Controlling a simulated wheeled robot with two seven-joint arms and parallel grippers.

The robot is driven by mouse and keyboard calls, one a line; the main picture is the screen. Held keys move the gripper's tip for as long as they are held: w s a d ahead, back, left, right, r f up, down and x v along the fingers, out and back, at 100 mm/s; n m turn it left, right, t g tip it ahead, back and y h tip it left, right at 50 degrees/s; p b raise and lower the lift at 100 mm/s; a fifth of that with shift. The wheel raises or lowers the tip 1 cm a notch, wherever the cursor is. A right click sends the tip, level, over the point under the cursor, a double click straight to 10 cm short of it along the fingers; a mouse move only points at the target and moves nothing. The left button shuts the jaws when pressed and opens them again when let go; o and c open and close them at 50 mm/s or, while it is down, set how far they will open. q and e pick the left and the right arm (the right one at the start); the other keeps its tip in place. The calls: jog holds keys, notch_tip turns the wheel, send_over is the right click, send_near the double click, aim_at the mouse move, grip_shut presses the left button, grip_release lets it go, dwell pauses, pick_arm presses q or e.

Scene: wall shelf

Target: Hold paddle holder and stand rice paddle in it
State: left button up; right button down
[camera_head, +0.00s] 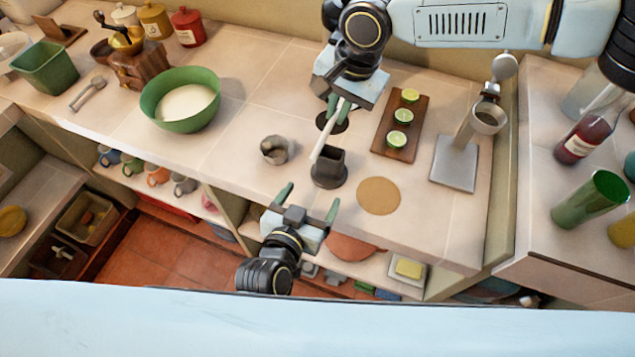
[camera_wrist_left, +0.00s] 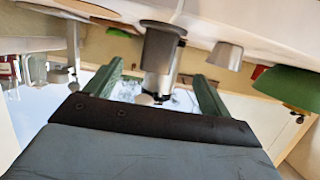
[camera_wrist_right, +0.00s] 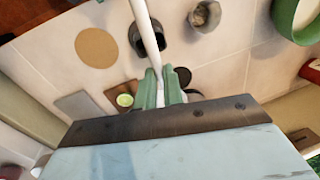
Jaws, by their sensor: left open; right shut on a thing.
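The paddle holder (camera_head: 329,172) is a dark grey cup with a squarish opening, upright on the counter. The rice paddle (camera_head: 328,133) is white and slender. My right gripper (camera_head: 340,103) is shut on it and holds it tilted, its lower end near the holder's rim in the head view; I cannot tell whether they touch. In the right wrist view the paddle (camera_wrist_right: 146,28) crosses in front of the holder (camera_wrist_right: 152,46). My left gripper (camera_head: 309,200) is open and empty at the counter's front edge. In the left wrist view the holder (camera_wrist_left: 161,43) shows beyond and between its fingers.
A small grey cup (camera_head: 275,150) stands left of the holder, and a round tan mat (camera_head: 378,196) lies to its right. A dark board (camera_head: 412,137) with lime halves, a metal stand (camera_head: 454,164) and a green bowl (camera_head: 160,112) are farther off.

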aim_at(327, 171)
pick_arm(q)
jog(key=x, duration=1.1)
jog(key=c, duration=1.1)
jog(key=shift+c, duration=0.2)
pick_arm(e)
jog(key=shift+w, duration=0.1)
